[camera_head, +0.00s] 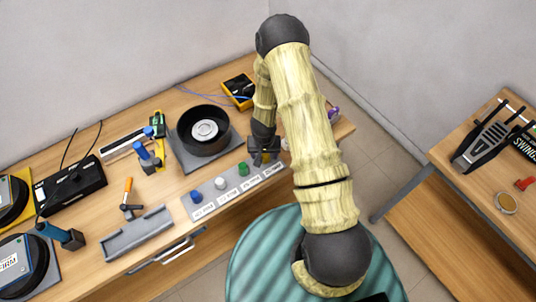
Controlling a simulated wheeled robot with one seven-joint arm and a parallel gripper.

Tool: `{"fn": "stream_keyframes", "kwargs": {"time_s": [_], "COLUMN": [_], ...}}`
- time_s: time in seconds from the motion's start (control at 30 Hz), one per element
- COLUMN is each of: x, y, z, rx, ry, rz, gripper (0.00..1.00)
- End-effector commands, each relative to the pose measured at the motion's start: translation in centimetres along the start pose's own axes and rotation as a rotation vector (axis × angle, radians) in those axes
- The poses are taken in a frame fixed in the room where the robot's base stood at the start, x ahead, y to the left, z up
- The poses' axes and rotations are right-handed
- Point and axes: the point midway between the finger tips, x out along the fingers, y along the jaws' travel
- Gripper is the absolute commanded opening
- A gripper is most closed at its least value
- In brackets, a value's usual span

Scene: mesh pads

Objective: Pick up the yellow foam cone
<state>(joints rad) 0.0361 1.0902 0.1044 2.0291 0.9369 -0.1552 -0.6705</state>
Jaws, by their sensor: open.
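My gripper (262,158) is open and reaches down at the right end of a light labelled strip (226,198) near the table's front edge. Blue (196,196), white (220,183) and green (243,169) small pieces stand in a row on the strip, left of the gripper. I cannot clearly make out the yellow foam cone. My gripper and arm cover the spot at the strip's right end, so I cannot tell whether it is between the fingers.
A round black pan-like object (203,128) stands just behind the strip. A yellow-and-black meter (239,91) with a blue wire lies further back. A grey tray (138,234) and an orange-handled tool (128,194) are to the left. A second table (480,190) stands at right.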

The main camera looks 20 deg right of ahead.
Motion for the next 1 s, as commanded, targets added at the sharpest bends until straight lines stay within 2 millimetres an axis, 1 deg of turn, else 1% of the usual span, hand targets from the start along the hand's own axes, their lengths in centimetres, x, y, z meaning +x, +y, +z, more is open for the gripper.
{"fn": "stream_keyframes", "kwargs": {"time_s": [0.37, 0.4, 0.47, 0.5, 0.63, 1.0], "x": [0.0, 0.0, 0.0, 0.0, 0.0, -0.08], "y": [0.8, 0.84, 0.87, 0.89, 0.9, 0.67], "z": [-0.23, -0.24, -0.25, -0.26, -0.26, -0.23], "rx": [0.017, 0.018, 0.019, 0.019, 0.02, 0.015], "ry": [0.0, 0.0, 0.0, 0.0, 0.0, 0.0], "rz": [0.002, 0.002, 0.002, 0.002, 0.002, 0.002], "gripper": [0.62, 0.6, 0.48, 0.41, 0.15, 0.15]}}
